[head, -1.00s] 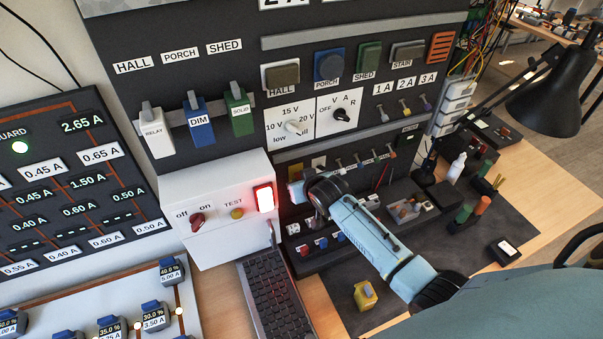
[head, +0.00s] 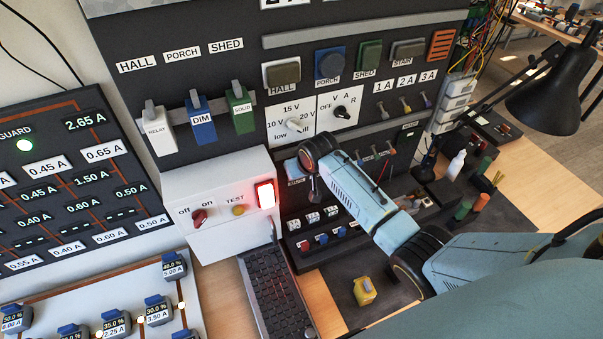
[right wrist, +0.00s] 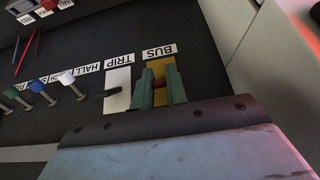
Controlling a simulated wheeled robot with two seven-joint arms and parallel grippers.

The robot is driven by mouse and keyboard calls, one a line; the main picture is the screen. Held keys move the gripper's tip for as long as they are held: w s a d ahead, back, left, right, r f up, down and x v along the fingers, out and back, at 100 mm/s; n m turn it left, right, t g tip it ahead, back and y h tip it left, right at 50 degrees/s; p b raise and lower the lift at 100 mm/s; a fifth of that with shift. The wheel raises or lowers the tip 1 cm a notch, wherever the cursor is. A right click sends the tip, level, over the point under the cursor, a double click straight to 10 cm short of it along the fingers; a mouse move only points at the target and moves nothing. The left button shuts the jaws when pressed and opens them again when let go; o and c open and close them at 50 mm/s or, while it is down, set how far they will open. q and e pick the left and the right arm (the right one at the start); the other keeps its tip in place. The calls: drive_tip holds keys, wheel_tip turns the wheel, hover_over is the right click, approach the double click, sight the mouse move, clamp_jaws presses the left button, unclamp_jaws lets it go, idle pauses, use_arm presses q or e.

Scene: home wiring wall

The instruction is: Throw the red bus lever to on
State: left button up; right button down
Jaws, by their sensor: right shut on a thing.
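The red bus lever (right wrist: 171,73) shows in the right wrist view as a small red piece on a yellow plate, beside the BUS label (right wrist: 159,51), which appears upside down. My right gripper (right wrist: 161,80) has its green fingers shut on the lever, which they partly hide. In the head view, my right arm reaches in from the right and covers the bus lever and most of the gripper. The lever's exact tilt cannot be told. My left gripper is not in view.
A TRIP plate (right wrist: 117,88) with a dark lever sits beside the bus plate. Levers with coloured knobs (right wrist: 66,78) stand in a row past it. A white box (head: 222,200) with a lit red switch is left of my arm. A keyboard (head: 277,292) lies below.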

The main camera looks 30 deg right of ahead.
drive_tip(key=c, duration=1.4)
unclamp_jaws()
drive_tip(key=v, duration=1.3)
drive_tip(key=shift+r, duration=0.15)
